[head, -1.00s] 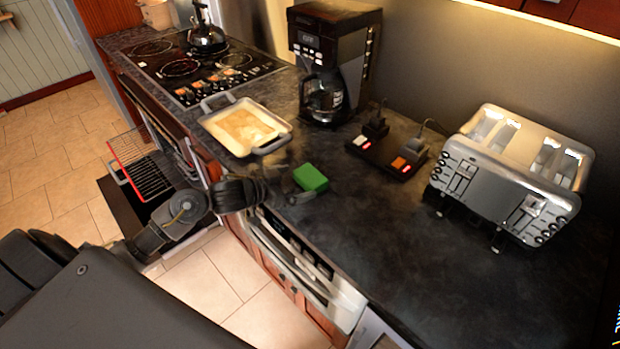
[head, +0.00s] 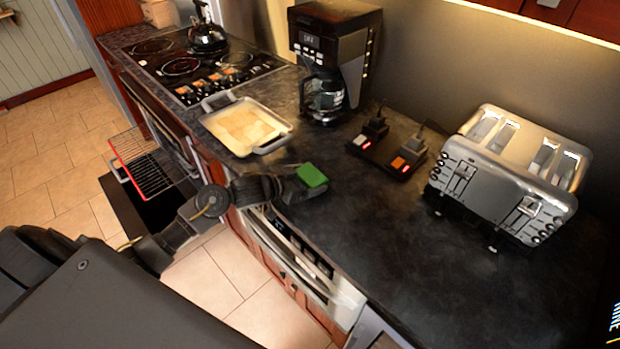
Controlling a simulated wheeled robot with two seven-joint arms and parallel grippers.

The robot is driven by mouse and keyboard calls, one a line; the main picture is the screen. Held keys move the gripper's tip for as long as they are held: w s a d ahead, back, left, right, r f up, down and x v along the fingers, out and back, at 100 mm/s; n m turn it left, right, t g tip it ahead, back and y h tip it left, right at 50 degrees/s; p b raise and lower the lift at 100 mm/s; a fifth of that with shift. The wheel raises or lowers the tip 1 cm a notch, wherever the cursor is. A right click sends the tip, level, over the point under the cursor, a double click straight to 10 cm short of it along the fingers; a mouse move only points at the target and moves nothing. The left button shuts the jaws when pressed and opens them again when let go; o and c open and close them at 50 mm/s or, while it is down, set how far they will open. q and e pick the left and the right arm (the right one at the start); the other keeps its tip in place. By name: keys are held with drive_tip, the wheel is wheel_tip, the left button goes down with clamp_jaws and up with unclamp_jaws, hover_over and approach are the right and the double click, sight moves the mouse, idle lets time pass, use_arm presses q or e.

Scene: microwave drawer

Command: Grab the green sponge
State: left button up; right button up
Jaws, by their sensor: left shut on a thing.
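The green sponge (head: 312,175) is at the left part of the dark countertop, in front of the coffee maker. My left gripper (head: 308,182) reaches in from the left over the counter's front edge and is shut on the sponge. The sponge's lower part is hidden by the gripper. I cannot tell whether the sponge still touches the counter. My right gripper is not in view.
A baking dish (head: 245,127) sits left of the sponge. The coffee maker (head: 330,60), a power strip (head: 385,154) and a silver toaster (head: 512,172) stand behind and to the right. An oven door (head: 150,205) hangs open at left. The counter's front right (head: 420,270) is clear.

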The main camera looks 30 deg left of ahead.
sight(305, 177)
use_arm(q)
drive_tip(key=shift+r, duration=0.55)
drive_tip(key=r, duration=0.2)
drive_tip(key=shift+a+r+b, duration=0.2)
drive_tip(key=shift+r+b, duration=0.1)
drive_tip(key=shift+b, duration=0.1)
drive_tip(key=s+a+r+b, duration=0.2)
drive_tip(key=s+a+r, duration=0.4)
drive_tip(key=a+r, duration=0.3)
drive_tip(key=a, duration=0.3)
drive_tip(key=shift+s+a+r, duration=0.15)
drive_tip(key=shift+r, duration=0.05)
